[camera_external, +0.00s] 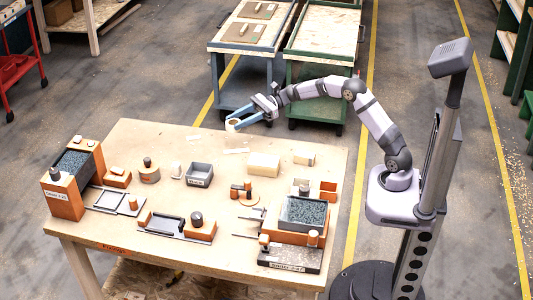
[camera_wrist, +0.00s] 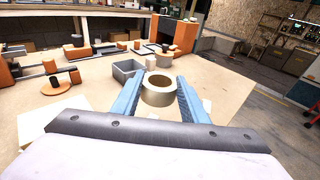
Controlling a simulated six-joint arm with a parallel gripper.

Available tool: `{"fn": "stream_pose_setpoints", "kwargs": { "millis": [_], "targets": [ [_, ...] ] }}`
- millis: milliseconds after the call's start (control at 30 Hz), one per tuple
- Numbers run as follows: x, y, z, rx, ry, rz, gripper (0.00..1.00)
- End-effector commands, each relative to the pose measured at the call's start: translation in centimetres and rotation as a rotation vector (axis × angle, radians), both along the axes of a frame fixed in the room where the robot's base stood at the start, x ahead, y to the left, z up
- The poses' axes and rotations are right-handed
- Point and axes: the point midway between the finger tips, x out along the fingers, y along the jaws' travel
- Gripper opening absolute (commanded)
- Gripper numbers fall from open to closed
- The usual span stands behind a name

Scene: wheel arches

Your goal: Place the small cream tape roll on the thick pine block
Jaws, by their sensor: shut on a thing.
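My gripper (camera_external: 240,123) is shut on the small cream tape roll (camera_external: 232,126), high above the far edge of the table. In the wrist view the roll (camera_wrist: 158,98) sits between my two blue fingers (camera_wrist: 159,90), with its round opening facing up. The thick pine block (camera_external: 263,164) lies on the table, below and to the right of my gripper in the external view. Its top is bare. A pale block face (camera_wrist: 50,120) shows at the lower left of the wrist view, partly hidden by my gripper's body.
A grey bin (camera_external: 199,174) stands left of the pine block. A smaller pale block (camera_external: 304,157) lies to its right. Orange-and-grey fixtures (camera_external: 303,215) and a round orange piece with pegs (camera_external: 241,192) stand nearer the front. Blue and green carts (camera_external: 322,58) stand behind the table.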

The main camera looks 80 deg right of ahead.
Motion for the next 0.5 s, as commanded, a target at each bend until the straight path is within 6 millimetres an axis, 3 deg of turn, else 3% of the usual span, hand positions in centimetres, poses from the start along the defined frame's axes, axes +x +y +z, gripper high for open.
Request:
{"fn": "stream_pose_setpoints", "kwargs": {
  "millis": [267, 500],
  "targets": [
    [0.0, 0.2, 1.7, -0.001, -0.002, 0.003, 0.18],
    [-0.7, 1.3, 8.3, -0.002, -0.003, 0.016, 0.18]
  ]
}}
